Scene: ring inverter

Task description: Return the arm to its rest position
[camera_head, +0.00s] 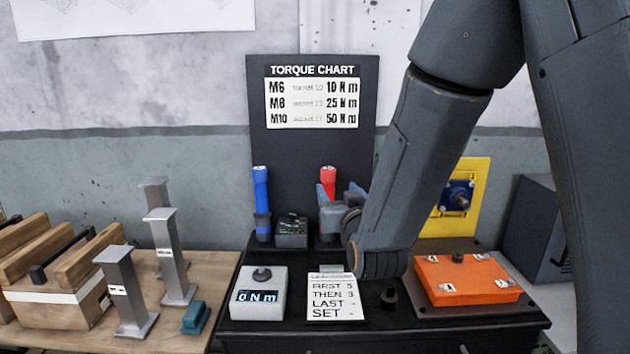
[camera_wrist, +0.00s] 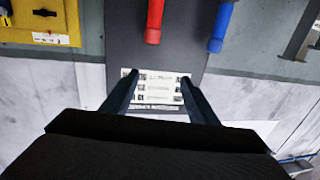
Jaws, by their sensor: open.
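My arm reaches down from the upper right of the head view, bent over the black bench. My gripper (camera_head: 338,210) is in front of the black torque chart board (camera_head: 312,95), partly hidden by my wrist. In the wrist view, which looks upside down, its two dark fingers (camera_wrist: 158,80) stand apart with nothing between them. The torque chart label (camera_wrist: 155,90) shows beyond the fingers.
A red-topped tool (camera_head: 328,178) stands close behind my gripper, and a blue one (camera_head: 261,200) to its left. A grey readout box (camera_head: 258,293), a note card (camera_head: 335,297), an orange box (camera_head: 466,280) and a yellow panel (camera_head: 468,218) surround the arm. Grey metal posts (camera_head: 168,255) stand left.

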